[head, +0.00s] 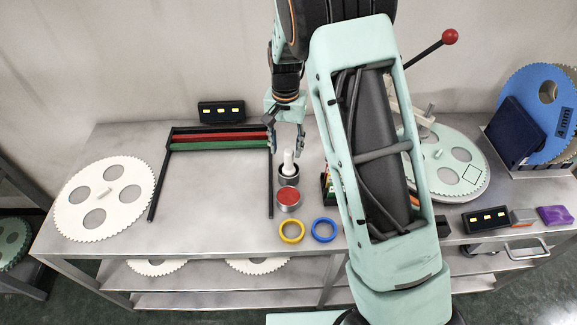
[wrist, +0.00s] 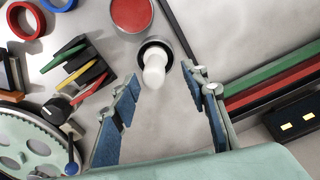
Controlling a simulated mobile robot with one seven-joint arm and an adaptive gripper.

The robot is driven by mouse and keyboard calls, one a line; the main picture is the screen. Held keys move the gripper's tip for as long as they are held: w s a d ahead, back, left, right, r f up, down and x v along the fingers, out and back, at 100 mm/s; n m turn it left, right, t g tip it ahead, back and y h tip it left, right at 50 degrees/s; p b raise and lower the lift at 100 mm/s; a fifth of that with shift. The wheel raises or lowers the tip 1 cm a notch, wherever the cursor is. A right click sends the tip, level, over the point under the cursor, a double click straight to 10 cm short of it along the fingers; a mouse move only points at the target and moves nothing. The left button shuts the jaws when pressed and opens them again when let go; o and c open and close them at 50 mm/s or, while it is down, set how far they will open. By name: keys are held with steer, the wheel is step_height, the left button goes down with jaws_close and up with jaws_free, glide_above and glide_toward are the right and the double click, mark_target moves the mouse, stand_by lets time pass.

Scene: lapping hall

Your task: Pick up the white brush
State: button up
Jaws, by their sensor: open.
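The white brush (head: 288,160) stands upright in a small dark round pot (head: 289,173) in the middle of the table. In the wrist view the white brush (wrist: 155,66) shows from above as a rounded white handle, with the dark pot's rim (wrist: 143,45) around it. My gripper (head: 286,146) is open and empty beside and above the brush in the head view. In the wrist view my gripper (wrist: 163,88) has its two blue-padded fingers spread, one to each side below the brush handle. The brush's lower end is hidden in the pot.
A tin with a red top (head: 288,197) stands next to the pot. Yellow (head: 291,231) and blue (head: 324,230) rings lie in front. A rack with red and green bars (head: 215,139) and a white toothed disc (head: 104,198) are left. Coloured slotted pieces (wrist: 78,62) are close by.

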mark_target(288, 160)
steer(key=shift+s+d+f+p, duration=0.1)
steer(key=shift+d+f+p, duration=0.2)
steer(key=shift+f, duration=1.15)
steer(key=shift+s+d+f+p, duration=0.1)
steer(key=shift+f+p, duration=0.25)
steer(key=shift+f, duration=1.05)
jaws_close()
